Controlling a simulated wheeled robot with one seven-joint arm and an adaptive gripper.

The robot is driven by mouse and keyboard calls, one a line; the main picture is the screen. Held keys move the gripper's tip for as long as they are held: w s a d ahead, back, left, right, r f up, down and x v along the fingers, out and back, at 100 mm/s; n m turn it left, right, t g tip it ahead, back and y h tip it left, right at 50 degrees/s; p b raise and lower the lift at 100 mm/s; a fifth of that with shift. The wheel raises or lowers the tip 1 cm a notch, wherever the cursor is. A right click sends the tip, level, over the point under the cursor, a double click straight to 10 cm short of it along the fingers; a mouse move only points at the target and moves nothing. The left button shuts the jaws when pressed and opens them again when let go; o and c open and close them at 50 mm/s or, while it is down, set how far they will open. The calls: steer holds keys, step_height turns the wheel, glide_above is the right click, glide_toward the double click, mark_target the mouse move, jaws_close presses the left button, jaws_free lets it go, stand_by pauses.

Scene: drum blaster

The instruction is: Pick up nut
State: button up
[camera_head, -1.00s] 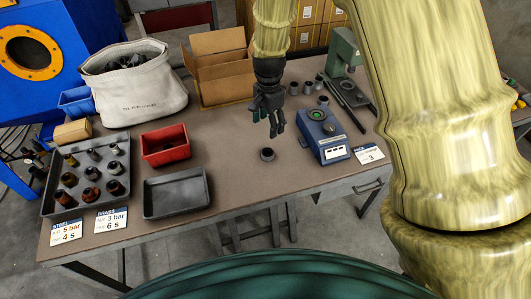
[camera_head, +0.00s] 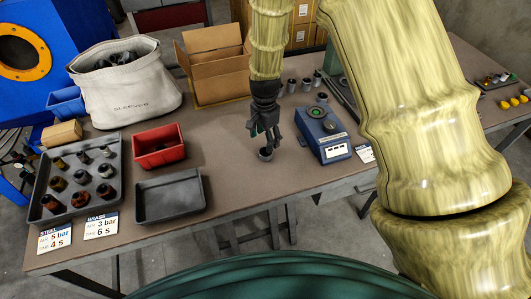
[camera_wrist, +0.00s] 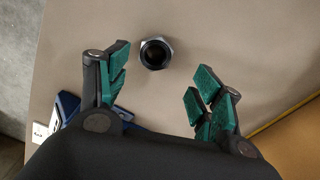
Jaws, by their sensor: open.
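The nut (camera_head: 265,154) is a small dark grey ring lying on the brown tabletop, left of the blue device. In the wrist view the nut (camera_wrist: 155,53) shows a hexagonal rim and a dark round hole, and lies flat. My gripper (camera_head: 265,139) hangs pointing down just above the nut, close to it in the head view. In the wrist view my gripper (camera_wrist: 162,92) is open, with green-padded fingers apart. The nut lies beyond the fingertips, between their lines, with nothing held.
A blue device (camera_head: 323,134) stands close right of the nut. An empty grey tray (camera_head: 170,197), a red bin (camera_head: 158,147) and a grey tray of parts (camera_head: 122,180) lie left. An open cardboard box (camera_head: 215,65) stands behind. The tabletop around the nut is bare.

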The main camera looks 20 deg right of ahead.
steer(key=shift+s+d+f+p, duration=0.15)
steer(key=shift+f+p, duration=0.3)
steer(key=shift+f, duration=0.6)
steer(key=shift+s+d+f+p, duration=0.15)
steer(key=shift+f+p, duration=0.3)
steer(key=shift+f, duration=0.55)
steer(key=shift+a+f, duration=0.1)
steer(key=shift+f, duration=0.7)
steer(key=c, duration=1.2)
